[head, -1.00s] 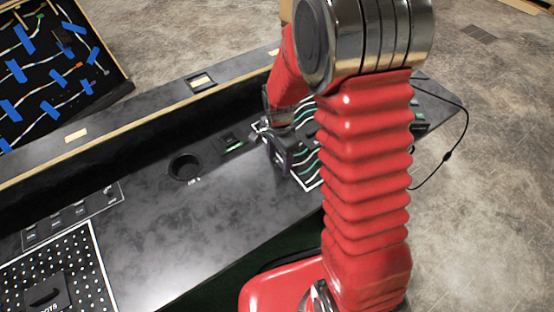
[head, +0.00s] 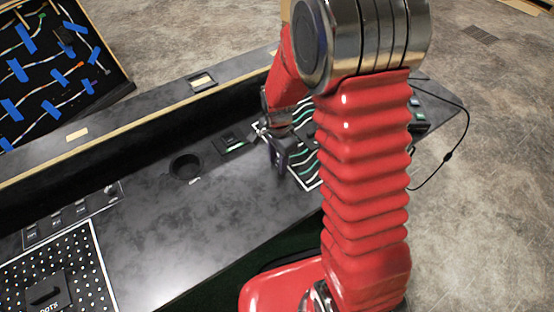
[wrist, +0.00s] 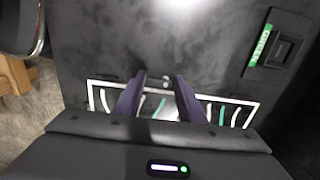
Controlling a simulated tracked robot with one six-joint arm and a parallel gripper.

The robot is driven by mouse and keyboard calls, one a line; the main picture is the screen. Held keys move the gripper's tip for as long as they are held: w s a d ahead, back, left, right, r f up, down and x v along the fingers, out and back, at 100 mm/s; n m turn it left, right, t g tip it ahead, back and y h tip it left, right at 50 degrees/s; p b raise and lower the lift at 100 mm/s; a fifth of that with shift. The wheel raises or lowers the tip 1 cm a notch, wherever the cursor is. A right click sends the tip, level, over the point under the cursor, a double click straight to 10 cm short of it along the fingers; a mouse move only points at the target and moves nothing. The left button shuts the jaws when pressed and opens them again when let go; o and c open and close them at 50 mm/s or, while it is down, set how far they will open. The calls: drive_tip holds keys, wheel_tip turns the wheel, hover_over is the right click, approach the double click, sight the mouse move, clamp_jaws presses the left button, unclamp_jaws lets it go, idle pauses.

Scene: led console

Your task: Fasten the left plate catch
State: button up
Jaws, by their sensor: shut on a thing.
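A white-framed plate (head: 309,172) with green and white curved lines lies on the dark console, partly behind my arm. In the wrist view its framed strip (wrist: 232,112) runs across behind my fingers. My gripper (head: 281,152) is low over the plate's left side in the head view. In the wrist view my gripper (wrist: 158,98) has its two dark purple fingers apart, with a pale blurred patch between them. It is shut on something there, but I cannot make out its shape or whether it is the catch. Two small light dots (wrist: 166,82) show just beyond the fingers.
A module with a green label (wrist: 262,45) is right of the fingers in the wrist view. In the head view, a round dark recess (head: 185,166) and a dotted panel (head: 75,255) lie to the left. A raised ledge (head: 140,112) runs along the console's back.

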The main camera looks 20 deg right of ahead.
drive_tip(key=shift+d, duration=0.3)
drive_tip(key=shift+d+n, duration=0.1)
drive_tip(key=shift+n, duration=0.3)
drive_tip(key=n, duration=0.4)
drive_tip(key=shift+d, duration=0.2)
drive_tip(key=n, duration=0.3)
drive_tip(key=shift+w+d+n, duration=0.1)
drive_tip(key=shift+w+n, duration=0.05)
drive_tip(key=shift+n, duration=0.25)
drive_tip(key=n, duration=0.4)
drive_tip(key=shift+w+n, duration=0.15)
drive_tip(key=shift+n, duration=0.15)
drive_tip(key=n, duration=0.4)
drive_tip(key=shift+w+f+n, duration=0.1)
drive_tip(key=shift+w+n, duration=0.1)
drive_tip(key=shift+n, duration=0.2)
